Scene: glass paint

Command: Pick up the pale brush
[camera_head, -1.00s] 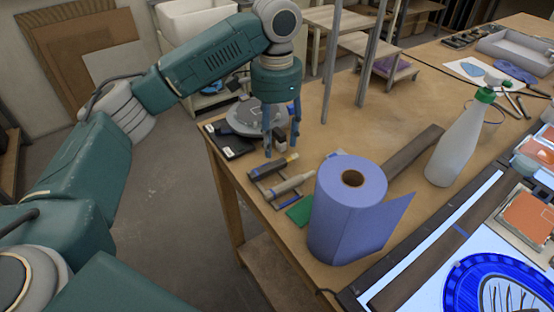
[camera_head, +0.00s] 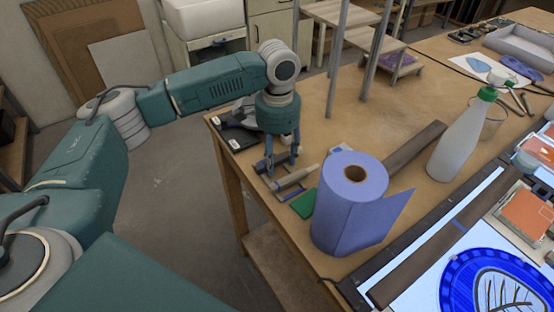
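A pale, slim tool that looks like the pale brush (camera_head: 297,175) lies near the table's left edge, just left of the blue paper roll. A darker tool lies beside it, mostly hidden by my gripper. My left gripper (camera_head: 281,165) points down over these tools, its two blue-grey fingers apart. It is open and seems to hold nothing. Whether the fingertips touch a tool or stay just above is hard to tell. My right gripper is not in view.
The blue paper roll (camera_head: 349,215) stands close on the right, with a green piece (camera_head: 303,203) at its left. A dark flat device (camera_head: 238,139) lies behind the gripper. A white bottle with a green cap (camera_head: 461,140) and a dark bar (camera_head: 414,149) are farther right.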

